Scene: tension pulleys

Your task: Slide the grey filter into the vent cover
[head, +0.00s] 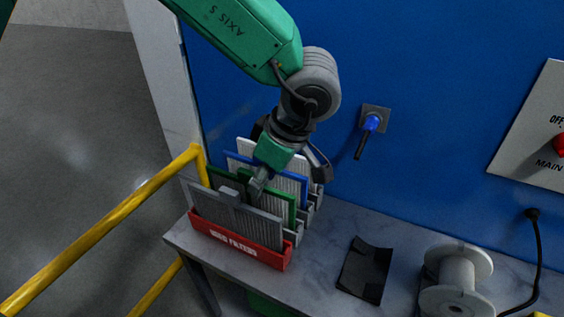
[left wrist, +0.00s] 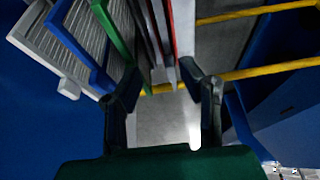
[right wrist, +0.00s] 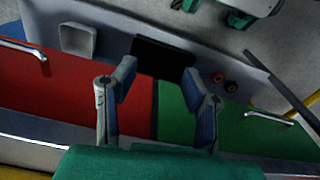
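The grey filter (head: 232,218) stands upright at the front of a row of framed filters, behind a red bin front (head: 238,246) with white lettering. My left gripper (head: 288,178) is over the row, its fingers open, one near the green-framed filter. In the left wrist view, my left gripper (left wrist: 160,82) is open and empty, with the thin grey filter edge (left wrist: 156,38) showing beyond the gap between its fingers. My right gripper (right wrist: 158,84) is open and empty in the right wrist view. I cannot pick out the vent cover for sure.
Behind the grey filter stand a green-framed filter (head: 282,203), a blue-framed one (head: 290,182) and a pale one. A dark tray (head: 365,270) and a white spool (head: 455,281) lie right on the bench. A yellow rail (head: 110,225) runs left; a blue wall rises behind.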

